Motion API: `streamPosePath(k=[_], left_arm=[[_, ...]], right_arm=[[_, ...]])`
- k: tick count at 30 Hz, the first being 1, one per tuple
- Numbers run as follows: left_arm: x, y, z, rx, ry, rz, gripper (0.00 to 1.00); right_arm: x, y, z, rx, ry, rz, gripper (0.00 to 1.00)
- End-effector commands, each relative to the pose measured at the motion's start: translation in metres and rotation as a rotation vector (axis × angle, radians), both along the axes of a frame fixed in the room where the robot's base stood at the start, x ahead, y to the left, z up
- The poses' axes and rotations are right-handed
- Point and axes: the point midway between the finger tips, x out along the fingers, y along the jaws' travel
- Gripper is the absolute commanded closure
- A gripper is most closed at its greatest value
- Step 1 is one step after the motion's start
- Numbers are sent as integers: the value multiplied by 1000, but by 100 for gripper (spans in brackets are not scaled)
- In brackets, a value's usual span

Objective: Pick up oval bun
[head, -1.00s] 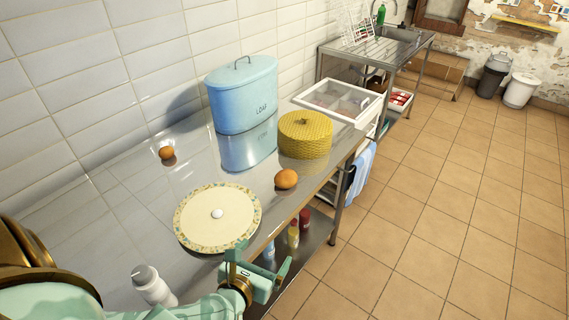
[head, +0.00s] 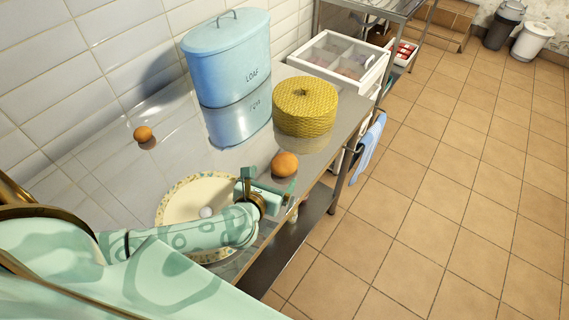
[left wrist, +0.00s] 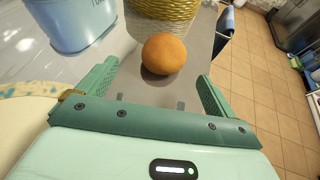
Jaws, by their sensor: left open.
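A round orange-brown bun (head: 285,164) sits on the steel counter (head: 180,165) near its front edge. A second small brown bun (head: 143,133) lies farther left, near the wall. I cannot tell for sure which is the oval one. My left gripper (head: 267,184) is open and empty, low over the counter edge, just short of the nearer bun. In the left wrist view that bun (left wrist: 164,54) shows ahead, between the lines of the two spread fingers (left wrist: 158,72), and apart from both. My right gripper is not in view.
A yellow woven basket (head: 305,106) stands just behind the nearer bun. A blue loaf bin (head: 228,62) is behind to the left. Open floor lies right of the counter.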

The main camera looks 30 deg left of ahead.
Motion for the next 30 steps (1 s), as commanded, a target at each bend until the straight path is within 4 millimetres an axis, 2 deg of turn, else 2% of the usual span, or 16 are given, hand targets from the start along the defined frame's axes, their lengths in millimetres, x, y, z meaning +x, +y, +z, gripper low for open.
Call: streamPosePath(k=[3,8,15,18,24,25,27,30], left_arm=[[15,1,-7,1,0,-1,8],[26,2,-11,-1,0,0,8],[62,0,-24,1,0,0,8],[69,1,-26,-1,1,-1,8],[69,1,-26,-1,1,-1,8],[69,1,-26,-1,1,-1,13],[69,1,-26,-1,1,-1,33],[69,2,-26,-1,1,-1,56]], right_arm=[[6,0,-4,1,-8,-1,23],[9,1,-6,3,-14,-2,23],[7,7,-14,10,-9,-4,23],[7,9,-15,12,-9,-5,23],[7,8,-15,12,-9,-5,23],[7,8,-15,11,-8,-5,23],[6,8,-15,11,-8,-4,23],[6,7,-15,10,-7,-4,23]])
